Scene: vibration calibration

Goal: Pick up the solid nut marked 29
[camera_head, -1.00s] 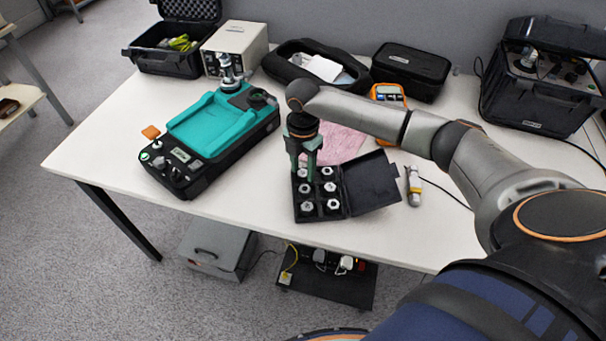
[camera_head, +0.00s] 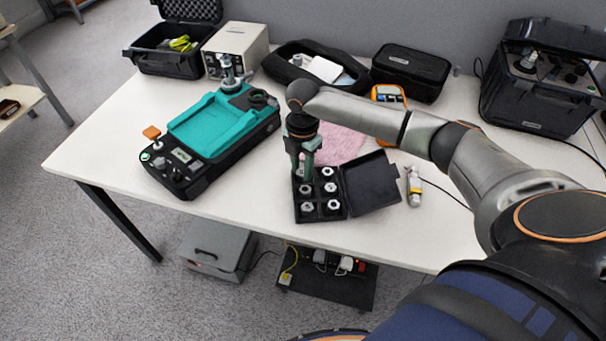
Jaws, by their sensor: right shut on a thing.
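A black open case (camera_head: 322,217) on the table holds several metal nuts in compartments, among them one in the back right (camera_head: 328,172) and one in the front left (camera_head: 306,208). My right gripper (camera_head: 302,172) points down at the case's back left compartment. It is shut on a nut there, mostly hidden between the fingers. I cannot read the number 29 or any other marking at this size. I cannot tell whether the held nut is clear of its compartment. My left gripper is not in view.
The case's open lid (camera_head: 371,183) lies to its right, near a white and yellow tool (camera_head: 414,188). A teal and black device (camera_head: 212,125) stands to the left. A pink cloth (camera_head: 341,143) lies behind the case. The front left table is clear.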

